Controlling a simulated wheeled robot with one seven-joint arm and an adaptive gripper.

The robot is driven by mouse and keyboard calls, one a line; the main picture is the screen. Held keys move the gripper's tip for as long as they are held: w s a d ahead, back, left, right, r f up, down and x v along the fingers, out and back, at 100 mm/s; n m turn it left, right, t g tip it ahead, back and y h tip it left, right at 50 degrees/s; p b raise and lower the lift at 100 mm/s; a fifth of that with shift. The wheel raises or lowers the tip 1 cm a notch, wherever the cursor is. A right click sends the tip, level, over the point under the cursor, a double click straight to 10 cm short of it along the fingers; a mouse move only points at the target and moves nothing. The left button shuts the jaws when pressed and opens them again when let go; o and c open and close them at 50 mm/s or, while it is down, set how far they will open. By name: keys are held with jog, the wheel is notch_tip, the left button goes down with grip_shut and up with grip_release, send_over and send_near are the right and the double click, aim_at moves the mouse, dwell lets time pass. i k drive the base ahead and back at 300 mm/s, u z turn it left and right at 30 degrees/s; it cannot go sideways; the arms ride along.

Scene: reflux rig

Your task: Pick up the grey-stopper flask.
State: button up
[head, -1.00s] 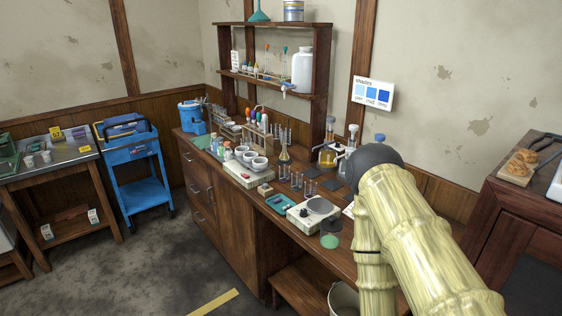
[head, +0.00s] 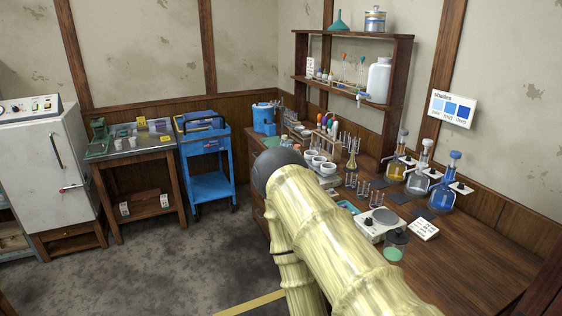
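Three stoppered flasks stand in a row at the back right of the wooden bench in the head view. The left one is an amber flask (head: 396,171) with a small greyish-blue stopper. The middle one is a clear flask (head: 418,182) with a pale grey stopper. The right one is a blue flask (head: 442,198) with a blue stopper. Which of the first two is the grey-stopper flask I cannot tell for sure. All three stand upright and unheld. My gripper is out of view; only my arm shows, left of the flasks.
In front of the flasks are dark mats (head: 397,196), a balance (head: 378,224), a white label card (head: 424,230) and a green-bottomed jar (head: 395,244). Small beakers (head: 362,188) stand to the left. The bench's right part (head: 470,265) is clear.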

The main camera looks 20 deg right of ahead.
aim_at(351, 165)
jog(key=u, duration=0.7)
jog(key=i, duration=0.8)
jog(key=z, duration=0.65)
